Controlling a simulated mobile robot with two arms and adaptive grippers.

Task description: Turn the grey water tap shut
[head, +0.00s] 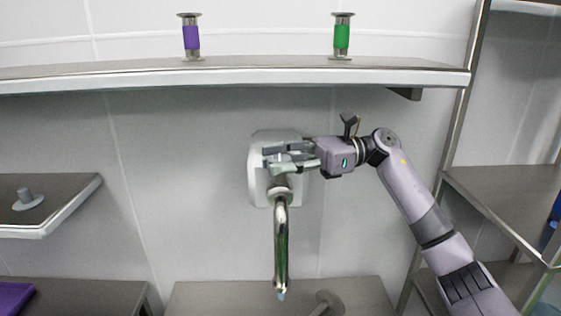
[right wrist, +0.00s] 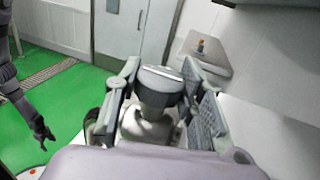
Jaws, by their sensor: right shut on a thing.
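The grey water tap has a pale wall housing (head: 260,190) and a curved chrome spout (head: 281,240) that hangs down. A small bluish spot shows at the spout's lower end; I cannot tell if it is running water. My right gripper (head: 275,158) reaches in from the right and is shut on the tap's handle, just above the spout. In the right wrist view, the grey rounded handle (right wrist: 160,82) sits between the two fingers of the gripper (right wrist: 158,98). A dark arm with a gripper (right wrist: 42,130), probably my left, shows at the left; its jaws are too small to judge.
A steel shelf (head: 230,77) runs above the tap, holding a purple-banded cylinder (head: 191,38) and a green-banded one (head: 341,37). A lower shelf (head: 60,215) stands left, and a rack (head: 505,190) right. A steel surface (head: 220,297) lies below the spout.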

